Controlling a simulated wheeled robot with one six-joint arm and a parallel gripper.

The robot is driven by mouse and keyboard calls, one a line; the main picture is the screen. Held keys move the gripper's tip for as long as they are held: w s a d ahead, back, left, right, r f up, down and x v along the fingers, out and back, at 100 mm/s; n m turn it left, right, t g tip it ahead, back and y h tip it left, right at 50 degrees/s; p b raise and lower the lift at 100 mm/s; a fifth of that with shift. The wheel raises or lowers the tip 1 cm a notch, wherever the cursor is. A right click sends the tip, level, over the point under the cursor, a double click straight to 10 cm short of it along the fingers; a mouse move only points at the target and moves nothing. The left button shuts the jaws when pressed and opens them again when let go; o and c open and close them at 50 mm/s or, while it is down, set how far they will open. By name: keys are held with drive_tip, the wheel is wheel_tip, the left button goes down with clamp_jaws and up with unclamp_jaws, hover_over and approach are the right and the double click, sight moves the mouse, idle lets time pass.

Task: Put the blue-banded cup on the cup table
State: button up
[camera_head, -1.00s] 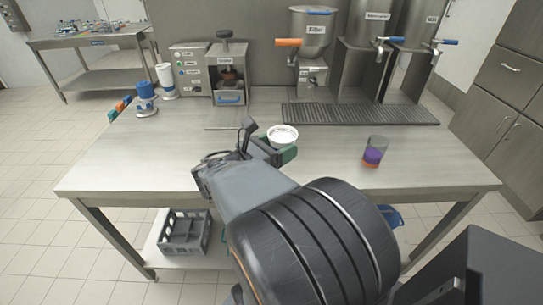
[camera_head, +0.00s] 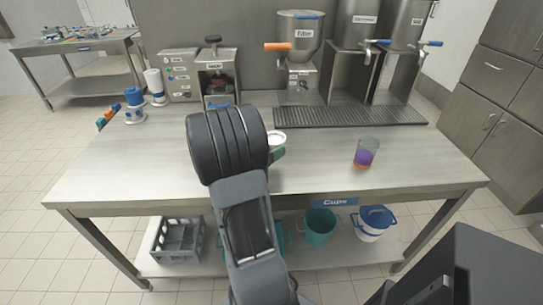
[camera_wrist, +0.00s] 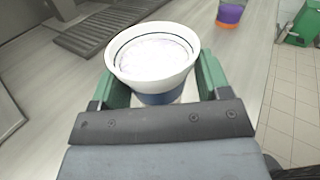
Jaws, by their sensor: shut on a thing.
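The blue-banded cup (camera_wrist: 152,58) is white with a blue band low on its side. It sits upright between the green fingers of my gripper (camera_wrist: 158,84), which is shut on it. Its inside looks pale; I cannot tell if that is a filling. In the head view only the white rim of the cup (camera_head: 277,137) shows past my arm, with a green finger beside it. The metal table (camera_head: 120,180) below carries a blue "Cups" sign (camera_head: 335,202) on its front edge. I cannot tell whether the cup touches the tabletop.
A clear cup with purple and orange (camera_head: 366,153) stands to the right. A sealer (camera_head: 217,80), a filter hopper (camera_head: 300,45) and a drip grate (camera_head: 350,116) line the back. White-and-blue containers (camera_head: 134,104) stand back left. The front tabletop is mostly clear.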

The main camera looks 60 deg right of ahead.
drive_tip(key=shift+w+d+f+b, duration=0.1)
drive_tip(key=shift+f+b, duration=0.05)
drive_tip(key=shift+f, duration=0.75)
drive_tip(key=shift+w+d+f+b, duration=0.1)
drive_tip(key=shift+f+b, duration=0.05)
drive_tip(key=shift+f, duration=0.75)
drive_tip(key=shift+f, duration=0.35)
drive_tip(key=o, duration=1.3)
drive_tip(key=shift+c, duration=0.2)
drive_tip(key=shift+r, duration=0.2)
